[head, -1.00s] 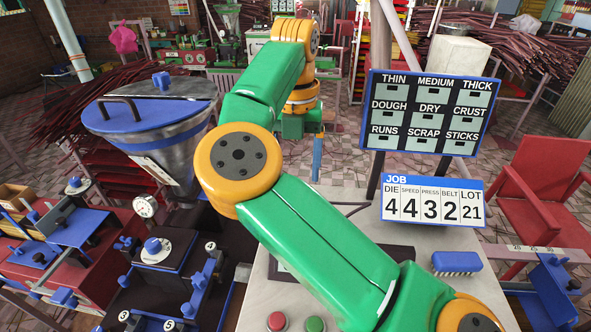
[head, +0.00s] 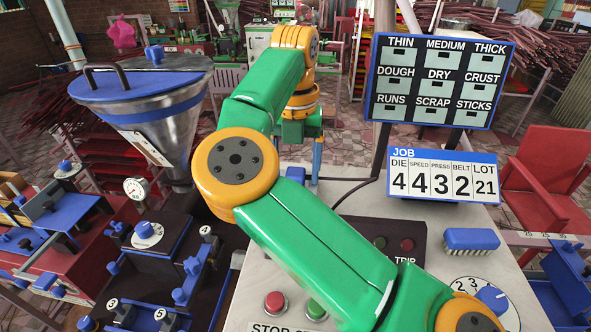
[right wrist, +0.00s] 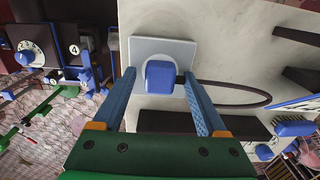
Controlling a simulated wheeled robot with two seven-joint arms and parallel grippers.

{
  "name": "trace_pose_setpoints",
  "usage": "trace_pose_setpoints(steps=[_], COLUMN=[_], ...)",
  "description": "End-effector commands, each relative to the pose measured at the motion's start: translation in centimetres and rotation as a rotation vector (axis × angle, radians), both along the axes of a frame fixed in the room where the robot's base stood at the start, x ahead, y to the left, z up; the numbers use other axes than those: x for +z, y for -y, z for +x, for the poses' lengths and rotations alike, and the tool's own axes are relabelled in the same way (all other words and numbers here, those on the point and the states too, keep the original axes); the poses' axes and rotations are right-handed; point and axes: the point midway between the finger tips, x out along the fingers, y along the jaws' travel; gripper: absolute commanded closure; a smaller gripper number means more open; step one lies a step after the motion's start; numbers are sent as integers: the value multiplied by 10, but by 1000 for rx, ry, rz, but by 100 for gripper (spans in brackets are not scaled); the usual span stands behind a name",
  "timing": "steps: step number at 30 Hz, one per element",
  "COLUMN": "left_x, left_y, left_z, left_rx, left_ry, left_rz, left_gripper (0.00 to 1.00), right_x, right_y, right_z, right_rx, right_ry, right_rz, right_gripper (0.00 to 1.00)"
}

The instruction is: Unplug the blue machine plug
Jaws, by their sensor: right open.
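The blue plug (right wrist: 160,77) sits on a pale square socket plate (right wrist: 147,48) in the right wrist view, with a black cable running off to the right. In the head view, a blue block that looks like the plug (head: 295,174) shows behind my green arm, partly hidden. My right gripper (right wrist: 159,73) is open, with one blue finger on each side of the plug; gaps show between the fingers and the plug. In the head view, my right gripper (head: 316,165) points down beside it. Its depth over the plate is hard to tell. My left gripper is not in view.
The pale panel carries a red button (head: 275,303), a green button (head: 315,309), a blue brush (head: 471,240) and a blue dial (head: 491,298). The job sign (head: 443,176) stands at its right rear. A steel hopper (head: 165,120) is at left.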

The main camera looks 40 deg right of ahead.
Motion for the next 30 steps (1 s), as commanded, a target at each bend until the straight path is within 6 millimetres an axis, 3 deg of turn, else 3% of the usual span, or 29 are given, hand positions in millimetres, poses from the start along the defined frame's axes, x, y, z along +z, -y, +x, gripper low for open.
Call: trace_pose_setpoints(steps=[20,28,30], left_x=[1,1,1], left_y=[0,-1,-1], left_z=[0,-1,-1], left_rx=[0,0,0], left_ry=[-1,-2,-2], left_rz=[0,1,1], left_gripper=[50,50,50], right_x=[0,0,0], right_y=[0,0,0], right_z=[0,0,0], right_rx=[0,0,0], right_ry=[0,0,0], right_rz=[0,0,0], right_gripper=[25,98,100])
